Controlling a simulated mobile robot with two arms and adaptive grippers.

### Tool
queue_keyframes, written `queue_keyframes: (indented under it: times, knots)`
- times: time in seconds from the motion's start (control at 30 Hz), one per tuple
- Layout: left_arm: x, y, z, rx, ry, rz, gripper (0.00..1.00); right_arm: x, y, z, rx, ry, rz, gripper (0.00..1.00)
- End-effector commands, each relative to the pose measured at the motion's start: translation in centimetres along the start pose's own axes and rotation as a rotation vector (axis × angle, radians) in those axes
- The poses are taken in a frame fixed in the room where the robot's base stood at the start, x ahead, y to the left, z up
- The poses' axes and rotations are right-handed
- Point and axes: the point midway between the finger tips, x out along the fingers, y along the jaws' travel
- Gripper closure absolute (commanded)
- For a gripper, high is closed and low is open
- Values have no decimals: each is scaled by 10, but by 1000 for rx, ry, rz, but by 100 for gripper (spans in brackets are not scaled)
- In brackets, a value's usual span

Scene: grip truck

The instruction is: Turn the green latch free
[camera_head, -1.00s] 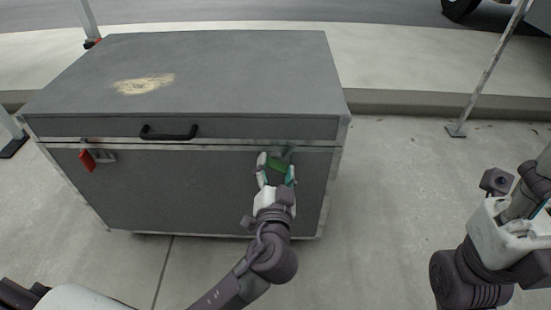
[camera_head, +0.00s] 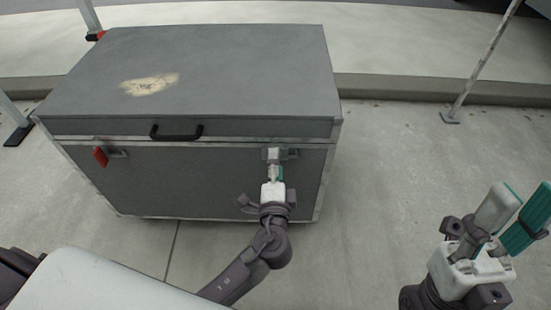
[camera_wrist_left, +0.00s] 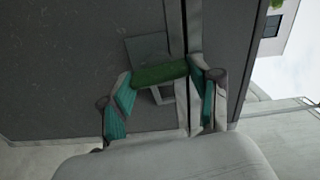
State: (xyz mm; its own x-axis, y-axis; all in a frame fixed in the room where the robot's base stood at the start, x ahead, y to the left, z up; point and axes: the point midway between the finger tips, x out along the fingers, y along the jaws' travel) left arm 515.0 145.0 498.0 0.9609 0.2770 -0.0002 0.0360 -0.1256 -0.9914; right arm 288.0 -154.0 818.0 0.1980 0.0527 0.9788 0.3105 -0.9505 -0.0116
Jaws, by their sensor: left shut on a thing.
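A grey case (camera_head: 200,180) stands on the ground, its lid (camera_head: 220,75) closed. The green latch (camera_wrist_left: 160,73) shows in the left wrist view, between my left gripper's fingers, which are shut on it. In the head view, my left gripper (camera_head: 274,162) reaches the latch's bracket at the right of the case front. Its fingers show nearly edge-on there and hide most of the latch. My right gripper (camera_head: 525,198) is open and empty at the lower right, away from the case.
A red latch (camera_head: 100,157) hangs at the left of the case front. A black handle (camera_head: 176,132) is on the lid's front edge. Thin metal posts (camera_head: 485,65) stand beside the case. The concrete floor (camera_head: 400,170) right of the case is clear.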

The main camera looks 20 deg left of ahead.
Motion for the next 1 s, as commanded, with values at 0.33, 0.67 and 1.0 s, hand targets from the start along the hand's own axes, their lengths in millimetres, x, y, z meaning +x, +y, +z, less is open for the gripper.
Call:
queue_keyframes:
  times: [0.33, 0.67, 1.0]
  knots:
    - [0, 0, -1, 128, 3, 0, 72, 11, 0, -2, 0, 0, 0, 60]
    - [0, 1, -1, 149, 3, 0, 72, 12, 0, -2, 0, 0, 0, 60]
    - [0, 1, -1, 149, 3, 0, 14, 12, 0, -2, 0, 0, 0, 60]
